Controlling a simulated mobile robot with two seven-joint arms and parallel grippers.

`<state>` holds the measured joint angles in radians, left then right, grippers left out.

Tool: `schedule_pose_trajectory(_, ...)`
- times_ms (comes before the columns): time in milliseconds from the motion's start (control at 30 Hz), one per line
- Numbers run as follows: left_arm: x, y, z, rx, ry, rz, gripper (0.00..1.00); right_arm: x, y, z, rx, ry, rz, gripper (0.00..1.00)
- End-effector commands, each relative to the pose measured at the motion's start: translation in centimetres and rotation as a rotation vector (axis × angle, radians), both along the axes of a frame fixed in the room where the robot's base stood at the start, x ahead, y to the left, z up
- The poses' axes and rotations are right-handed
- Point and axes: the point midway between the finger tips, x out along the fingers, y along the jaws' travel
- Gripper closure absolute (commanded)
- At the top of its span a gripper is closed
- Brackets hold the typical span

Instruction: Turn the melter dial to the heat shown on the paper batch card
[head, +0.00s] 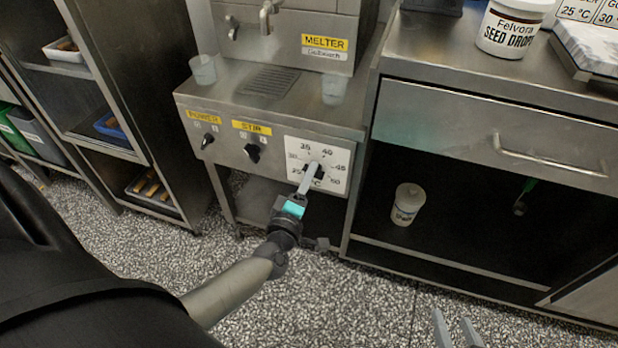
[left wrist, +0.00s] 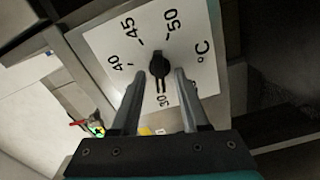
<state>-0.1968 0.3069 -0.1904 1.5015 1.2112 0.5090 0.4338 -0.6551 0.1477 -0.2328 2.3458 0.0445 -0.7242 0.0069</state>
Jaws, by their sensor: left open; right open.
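The melter dial is a black knob (left wrist: 160,65) on a white plate (head: 335,155) marked in °C, with 40, 45 and 50 readable. My left gripper (head: 309,176) is at the dial; in the left wrist view its open fingers (left wrist: 157,76) stand either side of the knob's lower part, contact unclear. The knob's pointer direction is unclear, and the gripper partly covers the plate in the head view. My right gripper (head: 457,326) is open and empty over the floor. A white card (head: 590,10) reading "25 °C" and "30" is cut off at the top right; I cannot tell whether it is the batch card.
The melter (head: 300,35) has two more knobs, POWER (head: 207,140) and STIR (head: 252,152). Clear cups (head: 203,70) stand on its ledge. A seed drops tub (head: 510,28) stands on the right counter, above a drawer handle (head: 550,158). A rack (head: 110,90) is at left.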

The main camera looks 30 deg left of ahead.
Motion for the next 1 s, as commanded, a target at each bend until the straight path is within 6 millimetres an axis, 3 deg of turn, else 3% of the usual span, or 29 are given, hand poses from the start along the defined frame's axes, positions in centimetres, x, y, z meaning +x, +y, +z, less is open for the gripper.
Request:
schedule_pose_trajectory(433, 0.57, 0.14, 0.02, 0.0, 0.0, -0.001, 0.55, 0.13, 0.39, 0.09, 0.016, -0.029, 0.003, 0.55)
schedule_pose_trajectory(833, 0.55, 0.12, 0.01, 0.0, 0.0, -0.001, 0.99, 0.13, 0.4, 0.1, 0.017, -0.029, 0.004, 0.55)
schedule_pose_trajectory(1000, 0.54, 0.11, 0.0, 0.0, 0.0, -0.001, 1.0, 0.13, 0.4, 0.1, 0.016, -0.028, 0.004, 0.55)
